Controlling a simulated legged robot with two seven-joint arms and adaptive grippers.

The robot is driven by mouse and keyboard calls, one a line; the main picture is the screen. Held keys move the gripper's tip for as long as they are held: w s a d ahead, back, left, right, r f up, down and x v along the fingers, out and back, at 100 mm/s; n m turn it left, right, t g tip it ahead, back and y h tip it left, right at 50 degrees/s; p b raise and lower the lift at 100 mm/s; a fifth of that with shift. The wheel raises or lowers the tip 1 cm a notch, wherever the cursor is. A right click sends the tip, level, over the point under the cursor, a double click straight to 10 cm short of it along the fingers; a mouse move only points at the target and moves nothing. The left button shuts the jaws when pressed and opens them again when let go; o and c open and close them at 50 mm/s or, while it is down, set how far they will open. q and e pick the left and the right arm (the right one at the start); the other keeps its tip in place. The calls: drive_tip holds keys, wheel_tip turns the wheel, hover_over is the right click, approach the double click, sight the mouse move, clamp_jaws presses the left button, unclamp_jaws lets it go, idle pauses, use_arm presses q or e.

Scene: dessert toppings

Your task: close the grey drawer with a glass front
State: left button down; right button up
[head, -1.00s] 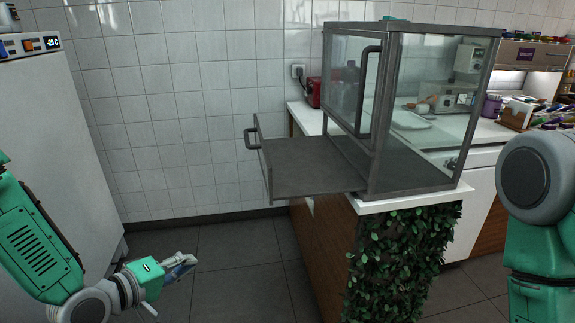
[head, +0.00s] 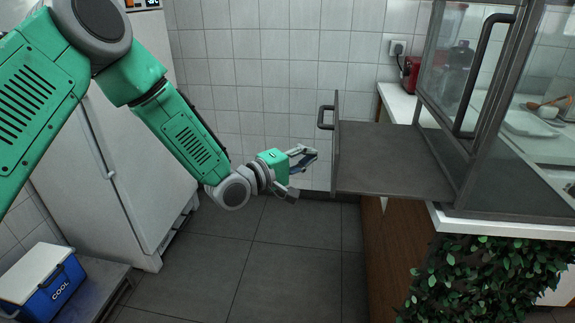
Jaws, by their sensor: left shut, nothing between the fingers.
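The grey drawer (head: 390,176) is pulled out to the left from a glass-sided display case (head: 480,160) on the counter. Its front panel stands upright at the left end, seen nearly edge-on, with a dark handle (head: 324,117) on its outer side. My left gripper (head: 312,155) is shut and empty. In the picture it is just left of the drawer's front panel and a little below the handle. I cannot tell whether it touches the panel. My right gripper is not in view.
A white fridge (head: 125,150) stands at the left, with a blue and white cooler (head: 40,280) on a low platform. Leafy greenery (head: 470,280) covers the counter's near side. The floor (head: 290,265) below the drawer is clear.

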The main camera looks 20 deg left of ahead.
sight(433, 180)
use_arm(q)
drive_tip(key=w+d+b, duration=0.1)
drive_tip(key=w+d, duration=0.1)
drive_tip(key=d, duration=0.7)
drive_tip(key=w+d+b, duration=0.2)
drive_tip(key=w+d, duration=0.1)
drive_tip(key=d, duration=0.6)
drive_tip(key=w+d+b, duration=0.1)
drive_tip(key=w+d, duration=0.1)
drive_tip(key=d, duration=0.7)
drive_tip(key=shift+w+d+f, duration=0.1)
drive_tip(key=shift+w, duration=0.25)
drive_tip(key=shift+w+d+b, duration=0.1)
drive_tip(key=shift+d+b, duration=0.2)
drive_tip(key=shift+d, duration=0.2)
drive_tip(key=shift+a, duration=0.1)
drive_tip(key=shift+w, duration=0.1)
drive_tip(key=shift+d, duration=0.2)
